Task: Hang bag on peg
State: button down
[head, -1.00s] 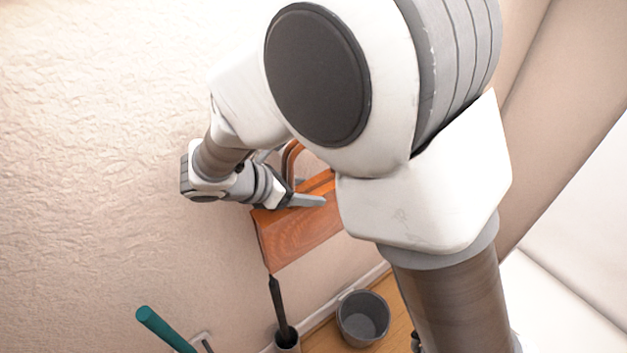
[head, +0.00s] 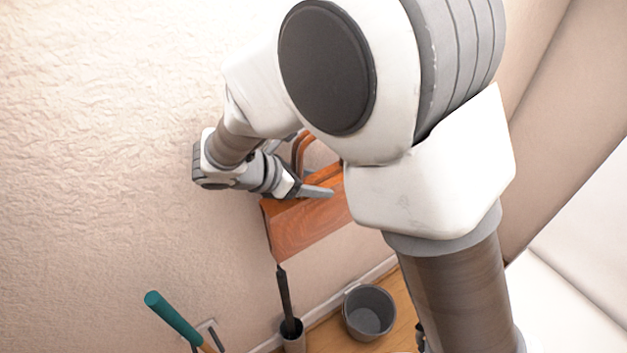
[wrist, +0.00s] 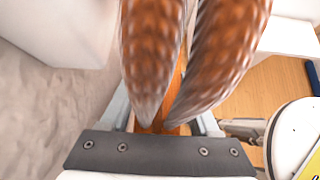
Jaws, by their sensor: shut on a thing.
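The bag (head: 305,230) is an orange-brown panel with a wood-like grain, close to the textured wall in the head view. Its brown looped handles (head: 301,148) rise above it. My gripper (head: 322,191) is at the bag's top edge, and my arm hides the bag's right part. In the wrist view two brown, patterned straps (wrist: 152,55) rise close to the camera and converge at my gripper (wrist: 162,125), with an orange strip behind them. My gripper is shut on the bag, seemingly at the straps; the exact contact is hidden. I cannot make out a peg.
A grey bin (head: 369,313) and a slim holder with a dark handle (head: 285,292) stand on the floor below the bag. A teal-handled tool (head: 172,318) is at lower left. The textured wall (head: 90,150) is close on the left; a white round surface (wrist: 295,135) shows at right.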

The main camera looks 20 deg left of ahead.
jog(key=shift+c, duration=1)
grip_release()
jog(key=shift+r, duration=0.1)
jog(key=shift+o, duration=0.8)
jog(key=v, duration=1.7)
jog(key=shift+b, duration=0.4)
jog(key=shift+s+a+r, duration=0.15)
jog(key=shift+a, duration=0.1)
